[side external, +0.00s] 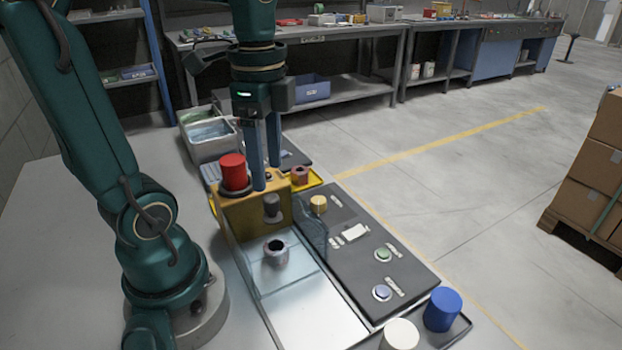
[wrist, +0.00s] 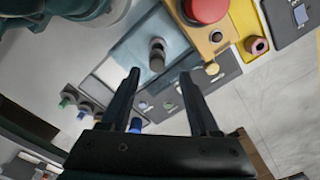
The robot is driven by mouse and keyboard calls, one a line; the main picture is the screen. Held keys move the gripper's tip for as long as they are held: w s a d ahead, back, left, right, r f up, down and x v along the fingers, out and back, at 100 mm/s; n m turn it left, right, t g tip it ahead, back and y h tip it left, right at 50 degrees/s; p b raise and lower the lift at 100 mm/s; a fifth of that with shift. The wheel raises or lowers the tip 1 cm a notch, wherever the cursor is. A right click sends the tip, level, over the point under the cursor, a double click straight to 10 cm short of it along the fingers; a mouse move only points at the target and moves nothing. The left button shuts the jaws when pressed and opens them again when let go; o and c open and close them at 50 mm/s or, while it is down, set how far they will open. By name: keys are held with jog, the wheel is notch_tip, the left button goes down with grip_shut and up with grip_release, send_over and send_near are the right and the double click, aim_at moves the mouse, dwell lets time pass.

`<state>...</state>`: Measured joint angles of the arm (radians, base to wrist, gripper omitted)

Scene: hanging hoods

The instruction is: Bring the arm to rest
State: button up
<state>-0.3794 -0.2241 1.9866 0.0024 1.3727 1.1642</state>
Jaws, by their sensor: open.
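My gripper (side external: 266,178) hangs with its fingers pointing down, above or just behind the yellow block; exact contact cannot be told from the side. In the wrist view my gripper (wrist: 160,82) has its two fingers spread apart with nothing between them. A red cylinder (side external: 233,171) stands on the left of the yellow block (side external: 235,216), and the red top (wrist: 207,10) shows at the wrist view's upper edge. A clear-walled hood (side external: 313,225) stands in front, with a metal cup (side external: 276,254) inside its outline.
A dark panel (side external: 352,262) with a green button (side external: 383,254), a blue-grey button (side external: 381,292) and a yellow knob (side external: 318,204) lies to the right. A blue cylinder (side external: 443,309) and a white cylinder (side external: 400,335) stand at the front right. Grey bins (side external: 208,135) stand behind. The table's left is clear.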

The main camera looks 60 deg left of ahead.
jog(key=shift+d+r, duration=0.1)
jog(key=d+n+t, duration=0.1)
jog(key=d, duration=0.1)
jog(key=s+d+n+t, duration=0.1)
jog(key=d, duration=0.1)
jog(key=s+d+f+n+t, duration=0.1)
jog(key=t, duration=0.1)
jog(key=shift+s+d, duration=0.1)
jog(key=shift+d, duration=0.3)
jog(key=n, duration=0.2)
jog(key=n+t, duration=0.1)
jog(key=shift+d+f+n, duration=0.3)
jog(key=shift+f+n, duration=0.1)
jog(key=shift+w+f+n, duration=0.1)
jog(key=shift+w+n, duration=0.15)
jog(key=shift+n, duration=0.35)
jog(key=shift+w+n+t, duration=0.2)
jog(key=shift+n+t, duration=0.1)
jog(key=shift+n, duration=0.2)
